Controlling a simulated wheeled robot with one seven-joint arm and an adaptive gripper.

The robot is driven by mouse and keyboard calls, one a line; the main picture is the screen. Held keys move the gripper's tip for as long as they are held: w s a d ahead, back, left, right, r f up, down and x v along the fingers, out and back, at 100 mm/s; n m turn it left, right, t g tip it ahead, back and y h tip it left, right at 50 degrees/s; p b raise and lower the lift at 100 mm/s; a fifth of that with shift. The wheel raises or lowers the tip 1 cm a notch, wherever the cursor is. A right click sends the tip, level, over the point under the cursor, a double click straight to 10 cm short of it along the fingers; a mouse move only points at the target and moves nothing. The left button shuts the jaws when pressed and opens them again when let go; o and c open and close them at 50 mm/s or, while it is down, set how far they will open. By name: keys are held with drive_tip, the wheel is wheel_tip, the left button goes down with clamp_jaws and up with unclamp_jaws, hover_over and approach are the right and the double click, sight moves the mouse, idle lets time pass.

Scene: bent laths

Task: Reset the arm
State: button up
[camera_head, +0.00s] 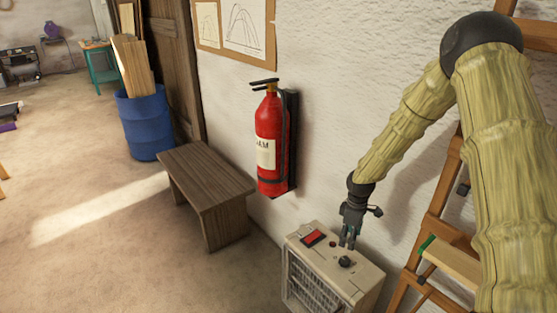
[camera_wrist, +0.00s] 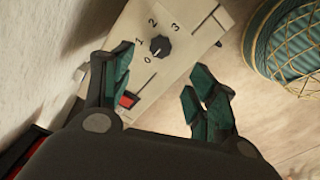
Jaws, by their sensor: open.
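My gripper (camera_head: 349,238) hangs at the end of my arm just above the top of a beige heater (camera_head: 345,277). In the wrist view my gripper (camera_wrist: 158,95) has its two green-tipped fingers spread apart with nothing between them. The heater's panel (camera_wrist: 185,25) lies beyond the fingertips, with a black knob (camera_wrist: 160,46) marked 0 to 3. A red switch (camera_wrist: 129,99) shows between the fingers, near the left one. In the head view the knob (camera_head: 345,262) and the red switch (camera_head: 313,238) sit on top of the heater. I cannot tell whether a fingertip touches the heater.
A red fire extinguisher (camera_head: 271,145) hangs on the wall left of my arm. A wooden bench (camera_head: 207,178) and a blue barrel (camera_head: 145,124) stand further left. A wooden ladder (camera_head: 442,205) is behind my arm. The floor at left is mostly clear. A teal netted object (camera_wrist: 290,45) shows in the wrist view.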

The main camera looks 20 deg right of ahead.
drive_tip(key=s+a+f+m+y, duration=0.1)
drive_tip(key=s+a+f+m, duration=0.3)
drive_tip(key=s+a+f, duration=1.1)
drive_tip(key=s+a+f+m, duration=0.1)
drive_tip(key=s+a+m, duration=0.1)
drive_tip(key=s, duration=1)
drive_tip(key=s+a+f+m+h, duration=0.1)
drive_tip(key=s+a+f+m, duration=0.1)
drive_tip(key=s, duration=1)
drive_tip(key=shift+s+a+m, duration=0.2)
drive_tip(key=shift+a+m, duration=0.45)
drive_tip(key=shift+m, duration=0.15)
drive_tip(key=shift+f, duration=0.1)
